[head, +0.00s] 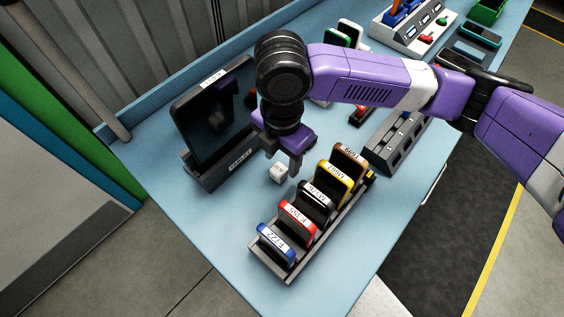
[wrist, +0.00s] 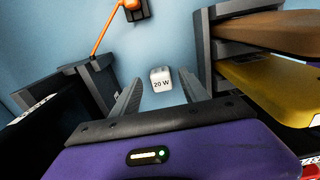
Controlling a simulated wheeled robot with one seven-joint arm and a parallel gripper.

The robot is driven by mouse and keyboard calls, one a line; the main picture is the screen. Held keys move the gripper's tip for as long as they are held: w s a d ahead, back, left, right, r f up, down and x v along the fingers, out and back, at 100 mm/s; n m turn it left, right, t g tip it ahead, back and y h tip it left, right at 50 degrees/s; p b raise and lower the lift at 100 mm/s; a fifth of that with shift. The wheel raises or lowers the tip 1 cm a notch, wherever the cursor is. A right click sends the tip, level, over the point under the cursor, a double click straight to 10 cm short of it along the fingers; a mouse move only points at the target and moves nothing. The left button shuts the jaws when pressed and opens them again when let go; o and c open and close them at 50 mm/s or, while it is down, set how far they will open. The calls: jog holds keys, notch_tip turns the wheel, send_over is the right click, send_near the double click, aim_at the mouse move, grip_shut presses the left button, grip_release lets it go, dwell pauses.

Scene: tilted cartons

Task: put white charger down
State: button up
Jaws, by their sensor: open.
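The white charger (head: 279,172) is a small white block on the blue table, between the dark tablet stand and the rack of coloured devices. In the wrist view the charger (wrist: 161,79) shows a "20 W" label and lies just past and between my fingertips. My gripper (head: 284,168) is above the table right by the charger, pointing down. In the wrist view my gripper (wrist: 158,95) has its two grey fingers apart, with a gap on both sides of the charger. The fingers do not appear to touch it.
A dark tablet (head: 213,117) stands in a grey holder (head: 223,172) to the left. A rack (head: 291,262) of labelled coloured devices stands to the right and front. A grey slotted block (head: 396,142) is farther right. Bare table (head: 207,218) lies at front left.

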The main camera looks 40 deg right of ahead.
aim_at(282, 166)
notch_tip(282, 166, up, 9)
dwell(0.3)
dwell(0.5)
